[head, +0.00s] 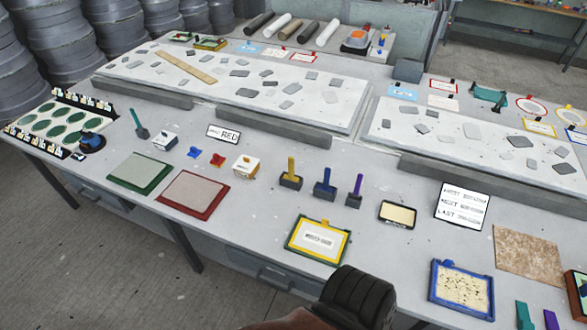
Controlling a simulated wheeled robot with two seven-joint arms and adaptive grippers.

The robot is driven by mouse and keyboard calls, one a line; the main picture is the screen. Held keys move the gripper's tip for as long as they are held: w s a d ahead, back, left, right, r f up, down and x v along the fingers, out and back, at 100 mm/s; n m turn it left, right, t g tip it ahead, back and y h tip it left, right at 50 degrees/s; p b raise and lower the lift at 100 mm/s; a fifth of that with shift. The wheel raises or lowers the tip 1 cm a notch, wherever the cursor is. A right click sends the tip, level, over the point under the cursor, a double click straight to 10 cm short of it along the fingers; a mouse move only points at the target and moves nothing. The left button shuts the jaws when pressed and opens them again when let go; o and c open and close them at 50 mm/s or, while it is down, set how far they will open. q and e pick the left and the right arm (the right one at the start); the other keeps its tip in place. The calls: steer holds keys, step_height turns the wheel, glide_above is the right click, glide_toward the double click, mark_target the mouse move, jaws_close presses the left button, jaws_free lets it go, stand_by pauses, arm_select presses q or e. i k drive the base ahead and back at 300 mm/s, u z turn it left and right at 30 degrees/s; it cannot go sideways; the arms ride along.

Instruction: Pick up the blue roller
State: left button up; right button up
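Three upright-handled tools stand in a row near the middle of the table in the head view: one yellow (291,170), one blue (326,184) and one purple (355,190). The blue one stands in the middle, with a dark blue block-shaped lower part; I cannot tell for sure that it is a roller. A blue round-based object (92,141) also sits at the far left beside the green-spotted tray. Neither of my grippers shows. A black ribbed part of mine is at the bottom edge, apart from the blue tool.
A yellow-and-green framed panel (318,240) lies in front of the tools. A black-rimmed tray (397,214) and a text card (463,205) are to their right. Red (192,194) and green (139,172) panels lie left. Long stone-strewn slabs (225,97) fill the back.

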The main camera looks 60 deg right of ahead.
mark_target(325, 187)
steer(key=i, duration=1.85)
steer(key=z, duration=3.35)
